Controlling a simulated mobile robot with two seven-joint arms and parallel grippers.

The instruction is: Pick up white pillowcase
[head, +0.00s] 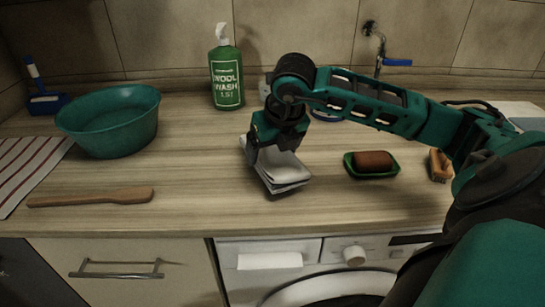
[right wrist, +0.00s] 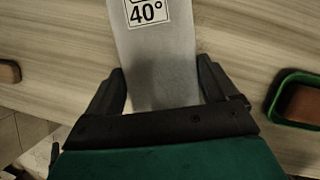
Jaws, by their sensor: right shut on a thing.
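The white pillowcase (head: 283,172) is a folded, light grey-white stack of cloth on the wooden counter, in the middle of the head view. In the right wrist view the pillowcase (right wrist: 162,60) runs up between the fingers and carries a label reading 40°. My right gripper (head: 272,155) reaches down over it, its fingers shut on the cloth. In the right wrist view the right gripper's (right wrist: 163,92) dark fingers stand on both sides of it. The head view does not clearly show whether the cloth is clear of the counter. My left gripper is not in view.
A green basin (head: 110,122), a wooden spoon (head: 92,197) and a striped cloth (head: 28,172) lie at the left. A green wool wash bottle (head: 226,75) stands behind. A soap in a green dish (head: 372,163) sits right of the pillowcase. A washing machine (head: 325,255) is below the counter.

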